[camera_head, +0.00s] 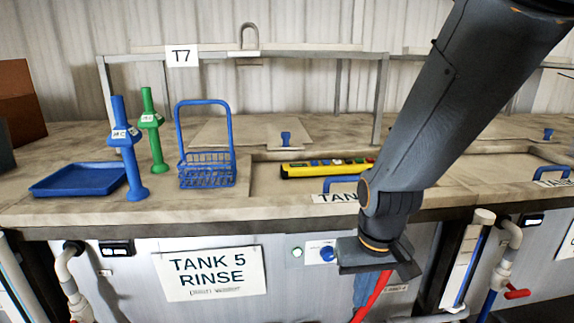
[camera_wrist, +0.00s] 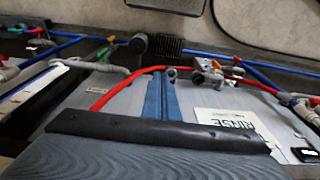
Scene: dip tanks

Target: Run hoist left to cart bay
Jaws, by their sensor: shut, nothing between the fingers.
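A yellow pendant control (camera_head: 327,168) with a row of coloured buttons lies on the bench deck behind the Tank 5 edge. A grey hook-shaped fitting (camera_head: 249,37) shows on the overhead rail above the T7 frame; I cannot tell if it is part of the hoist. No cart bay can be made out. My gripper (camera_head: 380,262) is shut and empty, in front of the tank's front panel and below the deck edge, to the right of and lower than the pendant.
A blue tray (camera_head: 78,179), a blue post (camera_head: 127,150), a green post (camera_head: 153,130) and a blue wire basket (camera_head: 206,168) stand on the left deck. The front panel carries a Tank 5 Rinse sign (camera_head: 211,274). A red hose (camera_head: 372,298) and a red-handled valve (camera_head: 516,293) are near my gripper.

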